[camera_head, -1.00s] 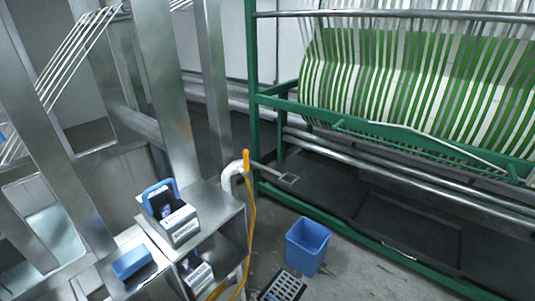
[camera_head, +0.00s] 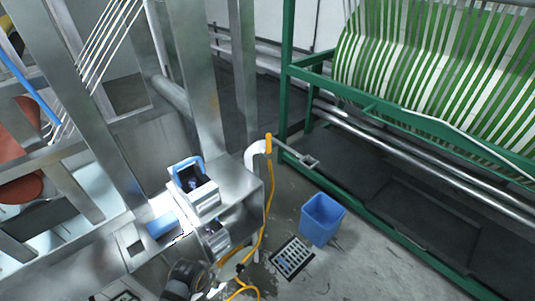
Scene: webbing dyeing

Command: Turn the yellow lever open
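The yellow lever (camera_head: 268,143) stands upright on top of a white bent pipe (camera_head: 256,152), beside the steel cabinet. A yellow hose (camera_head: 267,205) runs down from near the lever to the floor. A grey metal bar with a square end (camera_head: 310,161) reaches out to the right of the lever. Nothing touches the lever. A dark rounded part, seemingly of my own arm, shows at the bottom edge left of centre.
A blue-handled box (camera_head: 195,188) sits on the steel cabinet, left of the lever. A blue bin (camera_head: 321,220) and a floor drain grate (camera_head: 292,257) lie below right. The green machine frame (camera_head: 288,60) stands behind. Grey floor is open at lower right.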

